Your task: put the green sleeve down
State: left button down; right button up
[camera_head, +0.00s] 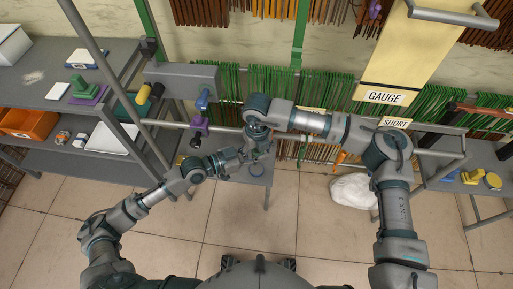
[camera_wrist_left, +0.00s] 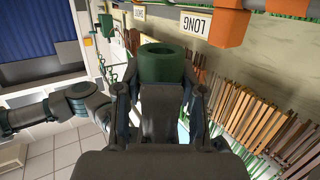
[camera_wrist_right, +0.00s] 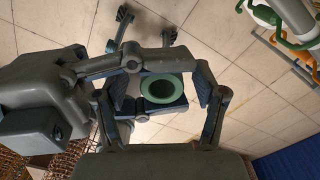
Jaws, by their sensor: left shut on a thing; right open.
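The green sleeve (camera_wrist_left: 163,62) is a short, thick ring with a dark bore. My left gripper (camera_wrist_left: 163,82) is shut on it and holds it at the fingertips. In the right wrist view the sleeve (camera_wrist_right: 161,90) shows end-on, between the spread fingers of my right gripper (camera_wrist_right: 158,98). That gripper is open; I cannot tell how deep the sleeve sits between its fingers. In the head view my right gripper (camera_head: 258,143) and my left gripper (camera_head: 238,156) are close together near the middle, and the sleeve cannot be made out between them.
A grey fixture (camera_head: 182,78) with yellow, blue and purple pegs stands behind my grippers. A shelf unit (camera_head: 45,55) at left bears a green and purple part and an orange bin (camera_head: 28,122). Green hooks hang along the back rail. A white sack (camera_head: 352,191) lies on the tiled floor.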

pick_arm(q)
jog(key=shift+a, duration=0.1)
pick_arm(e)
jog(key=shift+a, duration=0.1)
jog(key=c, duration=1.2)
pick_arm(q)
jog(key=c, duration=0.6)
grip_release()
pick_arm(e)
jog(key=shift+c, duration=0.2)
